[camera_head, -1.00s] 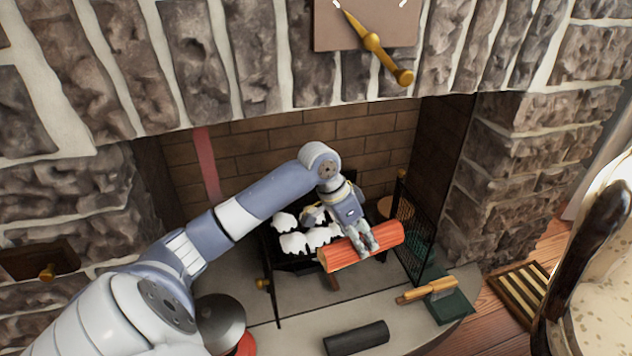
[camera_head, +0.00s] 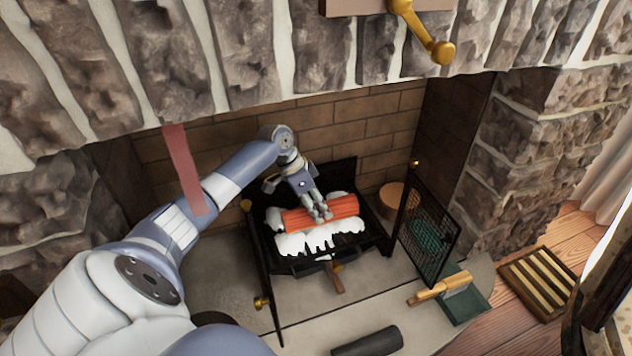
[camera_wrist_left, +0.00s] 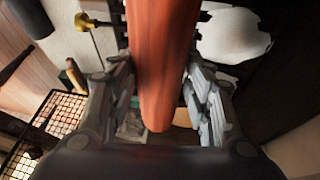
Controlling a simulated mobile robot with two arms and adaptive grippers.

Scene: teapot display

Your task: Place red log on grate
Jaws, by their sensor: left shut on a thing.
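The red log (camera_head: 345,206) is in the fireplace, over the white lumpy pieces (camera_head: 310,242) on the dark grate (camera_head: 372,240). My left gripper (camera_head: 322,213) is shut on the red log near its middle. In the left wrist view the red log (camera_wrist_left: 162,60) runs between the two fingers (camera_wrist_left: 160,98). I cannot tell whether the log rests on the white pieces or hangs just above them. The grate's bars are mostly hidden under the white pieces and the log. My right gripper is not in view.
An open mesh screen door (camera_head: 428,238) stands right of the grate, and another dark door edge (camera_head: 263,265) is at its left. A black log (camera_head: 368,342) lies on the hearth in front. A wooden-handled brush (camera_head: 443,288) and a round wooden piece (camera_head: 392,196) are at the right.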

